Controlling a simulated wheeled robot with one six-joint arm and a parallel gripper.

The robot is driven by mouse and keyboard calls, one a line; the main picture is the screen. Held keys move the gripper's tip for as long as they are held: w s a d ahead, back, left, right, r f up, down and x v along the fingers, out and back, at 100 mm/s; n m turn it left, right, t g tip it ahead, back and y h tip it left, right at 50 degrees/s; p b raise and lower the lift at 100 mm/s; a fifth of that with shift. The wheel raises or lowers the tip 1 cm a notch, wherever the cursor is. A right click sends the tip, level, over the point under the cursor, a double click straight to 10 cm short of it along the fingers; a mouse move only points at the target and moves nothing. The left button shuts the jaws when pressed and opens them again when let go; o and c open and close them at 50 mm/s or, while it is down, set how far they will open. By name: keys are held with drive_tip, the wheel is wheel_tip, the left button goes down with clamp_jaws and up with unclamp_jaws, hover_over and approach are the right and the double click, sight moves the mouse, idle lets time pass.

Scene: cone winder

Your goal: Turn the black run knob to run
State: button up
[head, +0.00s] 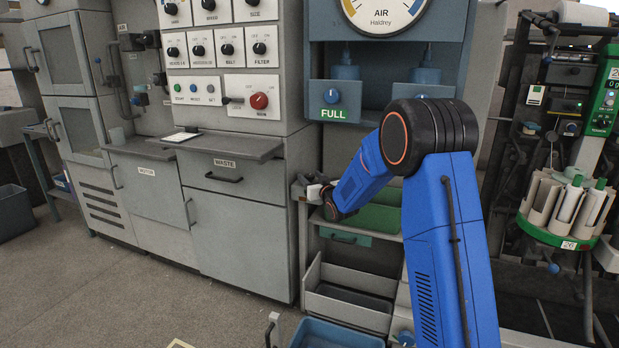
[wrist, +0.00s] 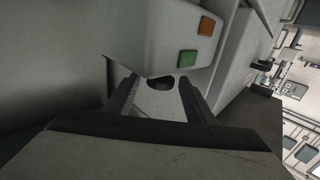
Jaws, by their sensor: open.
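In the wrist view, a dark round knob-like part (wrist: 162,82) sits at the lower edge of a pale grey housing (wrist: 160,40). It appears between the fingertips of my open gripper (wrist: 159,84), with no visible contact. I cannot read a label there, so I cannot tell for sure that it is the run knob, nor how it is turned. In the head view, my gripper (head: 312,190) is small and partly hidden by my blue arm, near the right side of the grey cabinet.
The housing carries an orange button (wrist: 207,26) and a green button (wrist: 187,57). In the head view, a panel (head: 190,80) holds several black knobs and a red knob (head: 259,101).

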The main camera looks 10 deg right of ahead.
drive_tip(key=shift+w+a, duration=0.1)
drive_tip(key=shift+w, duration=0.5)
drive_tip(key=c, duration=1)
